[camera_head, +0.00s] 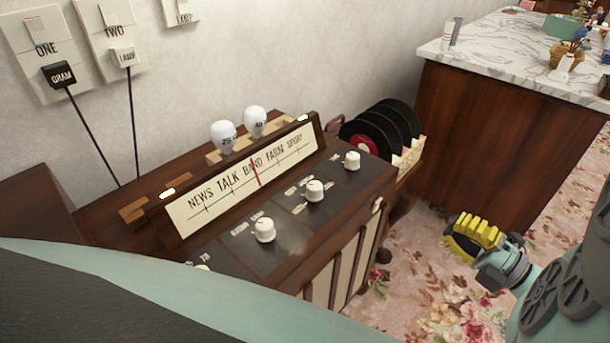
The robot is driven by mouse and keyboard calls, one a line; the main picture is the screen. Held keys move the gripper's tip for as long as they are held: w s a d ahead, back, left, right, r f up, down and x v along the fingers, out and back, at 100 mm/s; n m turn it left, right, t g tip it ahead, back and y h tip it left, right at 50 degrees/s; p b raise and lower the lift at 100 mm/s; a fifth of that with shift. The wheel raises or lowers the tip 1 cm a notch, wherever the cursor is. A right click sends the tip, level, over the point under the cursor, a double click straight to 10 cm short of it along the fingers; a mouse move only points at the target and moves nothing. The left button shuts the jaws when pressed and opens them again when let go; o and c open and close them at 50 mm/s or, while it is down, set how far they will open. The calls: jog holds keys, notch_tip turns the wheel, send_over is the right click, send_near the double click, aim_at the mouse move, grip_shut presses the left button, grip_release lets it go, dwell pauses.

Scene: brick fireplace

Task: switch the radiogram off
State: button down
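The radiogram (330,225) is a dark wooden cabinet with a slanted cream dial panel (240,182) reading "NEWS TALK BAND FARM SUNDRY" and a red pointer. White knobs sit on its black top: one at the front (264,229), one in the middle (314,190), one at the far end (352,160), and another partly hidden by my body. A small white and red piece (377,204) is on its front edge. A black plug marked "GRAM" (59,75) sits in wall socket ONE (40,45). My gripper (470,236), with yellow fingers, is right of the radiogram, apart from it; its opening is unclear.
Wall socket TWO (110,35) holds a white "LAMP" plug (124,56). A marble-topped counter (520,55) stands at the right. Floral carpet (420,290) lies open between radiogram and counter.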

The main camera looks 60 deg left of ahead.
notch_tip(320, 180, down, 6)
jog(key=b, duration=0.3)
jog(key=shift+s+a+h, duration=0.15)
jog(key=shift+h, duration=0.25)
jog(key=p, duration=0.5)
send_near(374, 201)
jog(key=x, duration=0.7)
jog(key=shift+a, duration=0.15)
